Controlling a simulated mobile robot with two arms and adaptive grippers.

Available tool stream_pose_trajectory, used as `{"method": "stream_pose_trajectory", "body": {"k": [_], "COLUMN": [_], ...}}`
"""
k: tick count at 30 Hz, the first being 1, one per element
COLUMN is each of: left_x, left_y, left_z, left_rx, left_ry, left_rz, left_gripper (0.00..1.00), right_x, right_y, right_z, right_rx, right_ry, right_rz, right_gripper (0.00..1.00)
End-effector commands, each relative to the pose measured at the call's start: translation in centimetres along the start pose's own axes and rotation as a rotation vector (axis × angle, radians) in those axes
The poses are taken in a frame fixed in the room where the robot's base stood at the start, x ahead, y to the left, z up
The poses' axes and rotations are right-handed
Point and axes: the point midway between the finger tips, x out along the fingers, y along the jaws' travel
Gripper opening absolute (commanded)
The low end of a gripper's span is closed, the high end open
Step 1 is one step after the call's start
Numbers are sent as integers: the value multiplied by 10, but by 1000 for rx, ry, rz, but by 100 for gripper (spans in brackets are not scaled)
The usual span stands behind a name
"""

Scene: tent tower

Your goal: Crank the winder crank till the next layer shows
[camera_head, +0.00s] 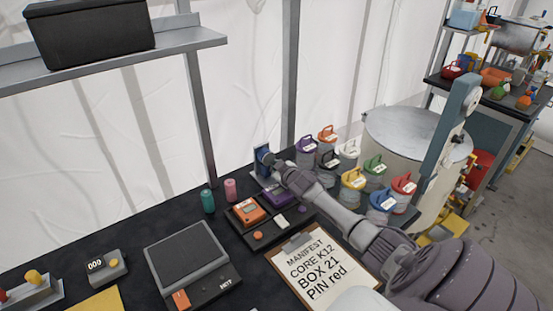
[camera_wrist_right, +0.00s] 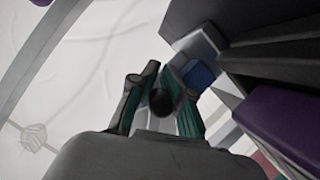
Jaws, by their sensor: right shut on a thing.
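My right arm reaches from the lower right to the back edge of the black table. My right gripper (camera_head: 268,160) is at a small blue-grey upright device at the back of the table, which looks like the winder. In the right wrist view my right gripper (camera_wrist_right: 160,98) has its two green-padded fingers on either side of a dark round knob (camera_wrist_right: 162,102), seemingly the winder crank's handle. It is shut on this knob. A blue block (camera_wrist_right: 201,76) shows just beyond the fingers. The rest of the crank is hidden. My left gripper is not in view.
Several jars with coloured lids, such as a yellow one (camera_head: 353,179), stand right of my arm, before a large pale drum (camera_head: 417,134). A manifest clipboard (camera_head: 318,265), a scale (camera_head: 187,256) and an orange device (camera_head: 247,211) lie nearer.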

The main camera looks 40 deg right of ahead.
Motion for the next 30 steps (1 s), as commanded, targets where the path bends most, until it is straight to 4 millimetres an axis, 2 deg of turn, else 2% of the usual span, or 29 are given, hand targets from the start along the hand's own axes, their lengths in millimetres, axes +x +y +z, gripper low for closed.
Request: {"method": "stream_pose_trajectory", "body": {"k": [9,26,27,29,30], "left_x": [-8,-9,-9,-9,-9], "left_y": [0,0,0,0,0], "left_z": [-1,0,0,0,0], "left_rx": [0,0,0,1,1], "left_ry": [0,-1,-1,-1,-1], "left_rz": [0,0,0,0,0], "left_gripper": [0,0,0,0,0], "right_x": [0,0,0,0,0], "right_y": [-5,-6,-6,-6,-6], "right_z": [2,3,3,2,2], "right_rx": [114,138,138,138,138], "right_ry": [-6,-6,-6,-5,-5], "right_rz": [-46,-54,-54,-54,-55], "right_gripper": [0,0,21,30,30]}}
